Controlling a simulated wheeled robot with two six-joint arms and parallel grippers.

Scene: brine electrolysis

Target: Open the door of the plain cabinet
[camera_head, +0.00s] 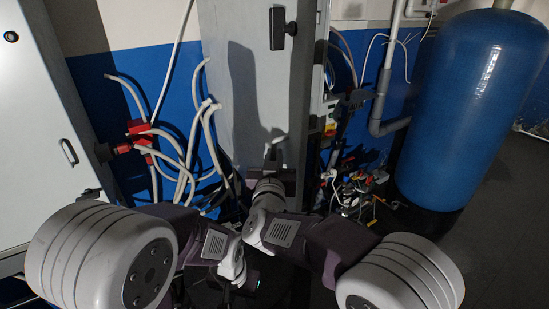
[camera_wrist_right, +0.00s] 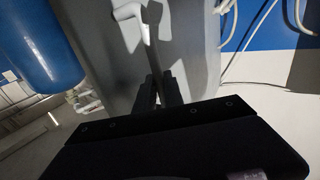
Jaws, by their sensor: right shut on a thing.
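The plain grey cabinet (camera_head: 238,85) stands upright in the middle of the head view. It also fills the middle of the right wrist view (camera_wrist_right: 195,45). A black fitting (camera_head: 283,28) sits high on its front. My right gripper (camera_head: 272,160) is at the lower part of the cabinet front. In the right wrist view its fingers (camera_wrist_right: 159,92) are closed around the end of a slim grey handle (camera_wrist_right: 153,40) by the cabinet face. I cannot tell whether the door is ajar. My left gripper (camera_head: 236,278) is low at the front, away from the cabinet, its fingertips unclear.
Another cabinet (camera_head: 35,120) with a handle stands at the left. Loose pale cables (camera_head: 185,160) and red connectors (camera_head: 140,128) hang between the cabinets. A large blue tank (camera_head: 470,110) stands at the right. Pipes and small valves (camera_head: 360,190) crowd the gap beside it.

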